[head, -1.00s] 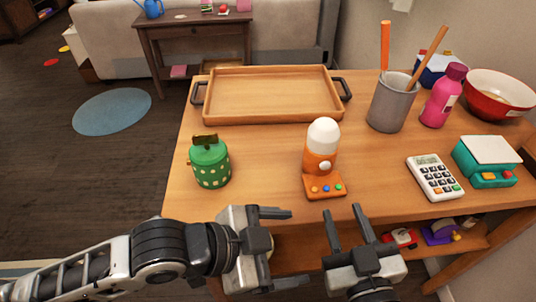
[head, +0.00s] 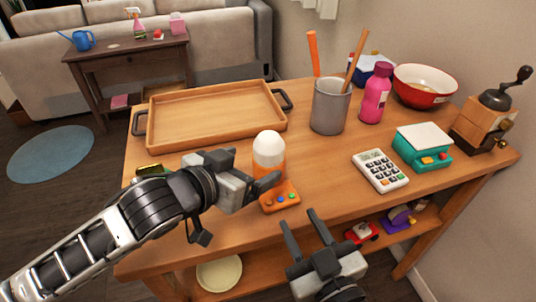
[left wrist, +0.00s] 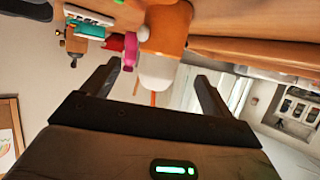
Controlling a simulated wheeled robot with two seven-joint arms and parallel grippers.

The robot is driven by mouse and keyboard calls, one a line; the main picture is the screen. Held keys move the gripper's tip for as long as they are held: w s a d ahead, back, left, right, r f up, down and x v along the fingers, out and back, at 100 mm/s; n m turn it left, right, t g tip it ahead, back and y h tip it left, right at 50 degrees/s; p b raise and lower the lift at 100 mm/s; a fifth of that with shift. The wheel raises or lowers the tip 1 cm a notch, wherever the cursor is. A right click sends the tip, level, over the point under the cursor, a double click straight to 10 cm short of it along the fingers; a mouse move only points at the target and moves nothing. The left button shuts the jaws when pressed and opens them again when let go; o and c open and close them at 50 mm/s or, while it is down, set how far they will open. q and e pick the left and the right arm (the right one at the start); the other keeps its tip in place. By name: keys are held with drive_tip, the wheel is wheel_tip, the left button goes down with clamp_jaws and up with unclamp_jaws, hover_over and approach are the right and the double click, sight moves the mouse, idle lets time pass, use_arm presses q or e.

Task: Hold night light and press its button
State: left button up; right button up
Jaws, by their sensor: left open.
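The night light (head: 268,150) stands upright on the wooden table, with a white dome, an orange body and an orange foot bearing coloured buttons (head: 281,199). My left gripper (head: 258,184) is open beside its left side and hides part of the body. In the left wrist view the night light (left wrist: 166,30) appears upside down, between the two spread fingers; I cannot tell whether they touch it. My right gripper (head: 304,228) is open and empty, in front of the foot near the table's front edge.
A wooden tray (head: 215,143) lies behind the night light. A grey cup (head: 330,108), pink bottle (head: 374,93), calculator (head: 380,171) and teal scale (head: 422,145) stand to the right. My left arm mostly hides a green jar (head: 152,170).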

sight(270, 156)
use_arm(q)
drive_tip(key=x, duration=0.8)
drive_tip(key=shift+d, duration=0.1)
drive_tip(key=c, duration=1.1)
drive_tip(key=shift+c, duration=0.2)
use_arm(e)
clamp_jaws()
idle(0.6)
